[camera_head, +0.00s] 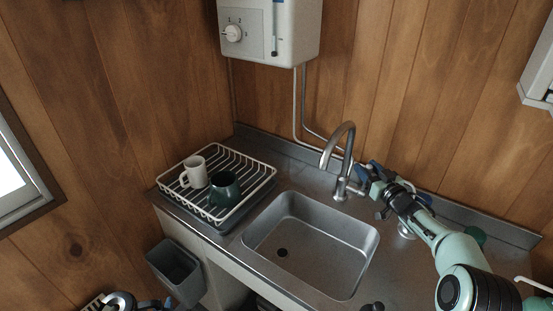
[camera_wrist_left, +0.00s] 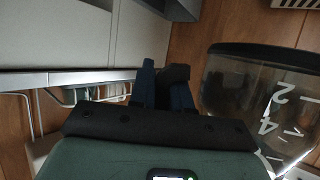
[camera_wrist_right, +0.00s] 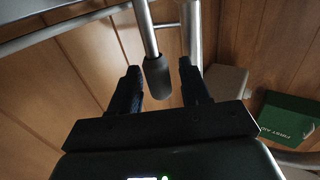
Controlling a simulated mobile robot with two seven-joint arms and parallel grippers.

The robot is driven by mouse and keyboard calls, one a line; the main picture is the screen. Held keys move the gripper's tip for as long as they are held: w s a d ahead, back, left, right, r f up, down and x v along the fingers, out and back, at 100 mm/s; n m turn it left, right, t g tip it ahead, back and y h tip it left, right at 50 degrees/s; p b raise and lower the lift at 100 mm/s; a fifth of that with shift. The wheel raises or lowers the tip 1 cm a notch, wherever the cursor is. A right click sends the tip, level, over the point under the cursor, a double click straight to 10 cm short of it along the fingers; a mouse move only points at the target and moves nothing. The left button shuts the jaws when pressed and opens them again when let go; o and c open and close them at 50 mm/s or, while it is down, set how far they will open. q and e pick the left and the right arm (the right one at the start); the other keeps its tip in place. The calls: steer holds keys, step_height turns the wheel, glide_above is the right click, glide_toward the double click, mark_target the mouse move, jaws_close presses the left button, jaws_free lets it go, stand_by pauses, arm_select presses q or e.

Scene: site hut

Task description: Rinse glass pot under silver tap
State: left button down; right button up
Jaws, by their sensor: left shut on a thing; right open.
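The glass pot (camera_wrist_left: 245,95) shows at the right of the left wrist view, clear with a black rim and white level marks. My left gripper (camera_wrist_left: 164,82) is shut on what looks like its dark handle, partly hidden between the fingers. I cannot make out the pot in the head view. The silver tap (camera_head: 346,140) arches over the back of the sink (camera_head: 300,240); no water shows. My right gripper (camera_head: 368,178) is beside the tap's base. In the right wrist view, its open fingers (camera_wrist_right: 160,85) stand either side of a dark-sleeved metal rod, apparently the tap lever (camera_wrist_right: 156,72).
A wire dish rack (camera_head: 262,172) left of the sink holds a white mug (camera_head: 195,171) and a dark green mug (camera_head: 224,189). A grey bin (camera_head: 175,270) hangs at the counter's front. A water heater (camera_head: 290,30) is on the wall. The sink basin is empty.

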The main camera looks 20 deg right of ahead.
jaws_close()
steer(key=n+b, duration=0.1)
steer(key=b, duration=0.3)
steer(key=shift+s+a+f+t, duration=0.25)
steer(key=shift+s+a+t, duration=0.05)
steer(key=shift+s+a, duration=0.1)
steer(key=shift+a+r, duration=0.1)
steer(key=shift+r, duration=0.1)
jaws_free()
steer(key=shift+s, duration=0.1)
